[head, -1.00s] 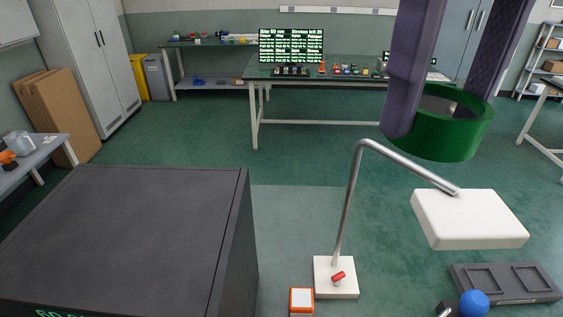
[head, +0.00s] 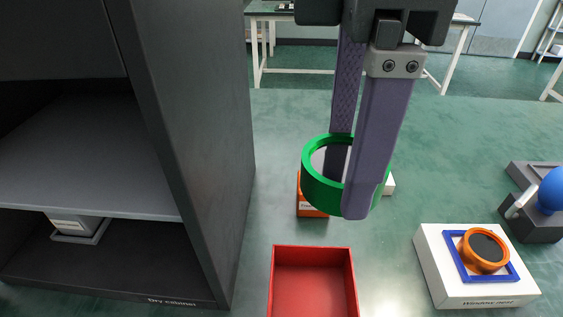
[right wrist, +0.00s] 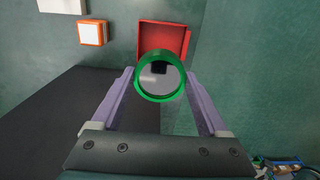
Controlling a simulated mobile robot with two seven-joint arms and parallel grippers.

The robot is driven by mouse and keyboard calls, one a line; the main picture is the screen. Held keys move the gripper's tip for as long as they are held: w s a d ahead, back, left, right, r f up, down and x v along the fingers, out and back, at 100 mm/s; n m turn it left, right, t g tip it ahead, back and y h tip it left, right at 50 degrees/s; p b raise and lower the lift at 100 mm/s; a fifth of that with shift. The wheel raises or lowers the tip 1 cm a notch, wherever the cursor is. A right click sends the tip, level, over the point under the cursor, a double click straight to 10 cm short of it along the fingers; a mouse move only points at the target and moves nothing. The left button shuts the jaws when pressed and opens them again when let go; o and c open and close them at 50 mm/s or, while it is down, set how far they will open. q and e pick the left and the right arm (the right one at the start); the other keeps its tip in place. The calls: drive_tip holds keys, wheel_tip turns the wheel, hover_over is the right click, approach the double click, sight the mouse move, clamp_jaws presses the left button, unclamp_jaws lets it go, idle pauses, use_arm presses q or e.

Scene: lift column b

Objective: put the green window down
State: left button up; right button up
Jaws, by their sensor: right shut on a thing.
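The green window (head: 316,193) is a green ring with a greyish pane inside. My right gripper (head: 348,190) is shut on it, one finger on each side, and holds it up in the middle of the head view. It covers part of an orange box behind it. In the right wrist view the green window (right wrist: 160,97) sits between the two fingers, with a red tray beyond it. My left gripper is not in view.
An open red tray (head: 312,248) stands at the bottom middle, empty where visible. The orange box (head: 312,212) is behind it. A dark cabinet (head: 195,150) with shelves fills the left. A white block (head: 440,270) bears a blue frame (head: 459,267) and orange ring (head: 484,268).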

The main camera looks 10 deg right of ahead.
sight(338, 166)
drive_tip(key=f, duration=0.1)
drive_tip(key=f+n+b, duration=0.1)
drive_tip(key=f, duration=0.1)
drive_tip(key=shift+s+a+f+n, duration=0.15)
drive_tip(key=shift+a+f+n, duration=0.15)
drive_tip(key=shift+a, duration=0.1)
wheel_tip(338, 166, down, 16)
drive_tip(key=b, duration=0.4)
drive_tip(key=shift+r+b, duration=0.15)
drive_tip(key=shift+b, duration=0.2)
wheel_tip(338, 166, down, 4)
drive_tip(key=shift+f+b, duration=0.25)
drive_tip(key=shift+b, duration=0.5)
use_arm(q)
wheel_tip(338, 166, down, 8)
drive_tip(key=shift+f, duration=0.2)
use_arm(e)
drive_tip(key=shift+r, duration=0.1)
drive_tip(key=o, duration=1.3)
drive_tip(key=shift+c, duration=0.2)
